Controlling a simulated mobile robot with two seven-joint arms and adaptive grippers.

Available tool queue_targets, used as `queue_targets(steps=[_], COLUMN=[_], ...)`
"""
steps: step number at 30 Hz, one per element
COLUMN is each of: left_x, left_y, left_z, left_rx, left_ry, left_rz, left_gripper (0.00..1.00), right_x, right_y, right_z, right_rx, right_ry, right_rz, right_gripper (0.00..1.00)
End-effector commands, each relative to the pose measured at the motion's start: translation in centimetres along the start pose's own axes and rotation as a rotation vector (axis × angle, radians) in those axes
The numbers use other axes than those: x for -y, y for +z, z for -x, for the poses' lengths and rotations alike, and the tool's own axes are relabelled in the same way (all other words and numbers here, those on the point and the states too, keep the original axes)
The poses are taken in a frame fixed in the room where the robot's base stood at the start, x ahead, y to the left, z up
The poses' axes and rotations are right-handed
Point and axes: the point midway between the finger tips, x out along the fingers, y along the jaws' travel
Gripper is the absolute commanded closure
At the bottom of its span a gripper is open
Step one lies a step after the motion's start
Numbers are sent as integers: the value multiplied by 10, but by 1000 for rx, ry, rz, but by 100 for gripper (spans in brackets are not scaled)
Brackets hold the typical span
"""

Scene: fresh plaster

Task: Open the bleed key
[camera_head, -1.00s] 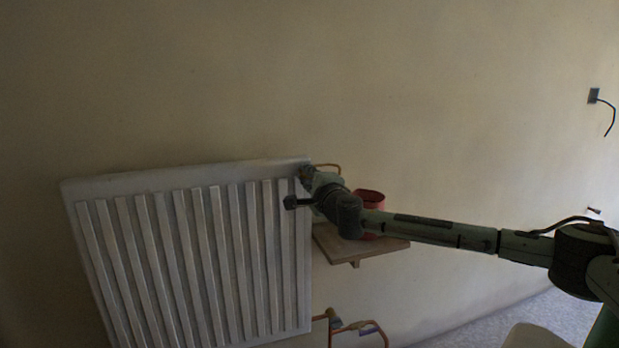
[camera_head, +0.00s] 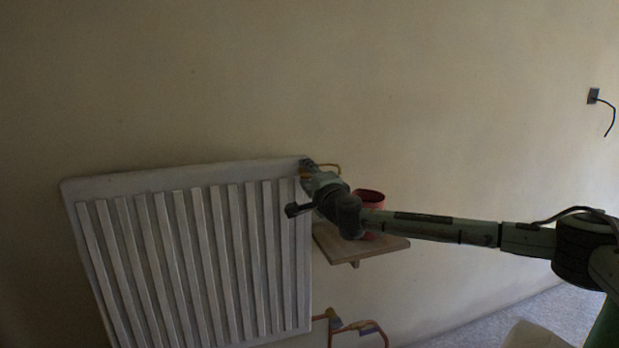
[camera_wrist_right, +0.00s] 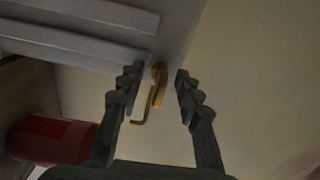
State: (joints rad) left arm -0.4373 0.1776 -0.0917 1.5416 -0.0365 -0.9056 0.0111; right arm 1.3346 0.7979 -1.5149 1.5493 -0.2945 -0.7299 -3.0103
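The brass-coloured bleed key (camera_wrist_right: 158,85) shows in the right wrist view at the edge of the white radiator (camera_wrist_right: 75,35). My right gripper (camera_wrist_right: 157,78) is open, with one finger on each side of the brass piece and visible gaps between. A thin bent brass-coloured rod hangs beside it, also between the fingers. In the head view my right gripper (camera_head: 308,171) is at the top right corner of the radiator (camera_head: 200,262), and it largely hides the key there. My left gripper is not in view.
A red container (camera_head: 371,197) stands on a small wooden shelf (camera_head: 385,246) just right of the radiator, close under my right forearm. Copper pipes (camera_head: 345,328) come from the wall below. The wall above is clear.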

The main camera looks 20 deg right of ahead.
Motion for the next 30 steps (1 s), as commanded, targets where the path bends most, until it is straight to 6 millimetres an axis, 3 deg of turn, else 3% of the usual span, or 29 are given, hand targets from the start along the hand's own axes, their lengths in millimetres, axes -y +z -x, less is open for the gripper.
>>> queue_targets(steps=[30], left_x=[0], left_y=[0], left_z=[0], left_rx=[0], left_ry=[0], left_rz=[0], left_gripper=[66], right_x=[-1], right_y=[-1], right_z=[115], right_rx=[0], right_ry=[1], right_rz=[0], right_gripper=[66])
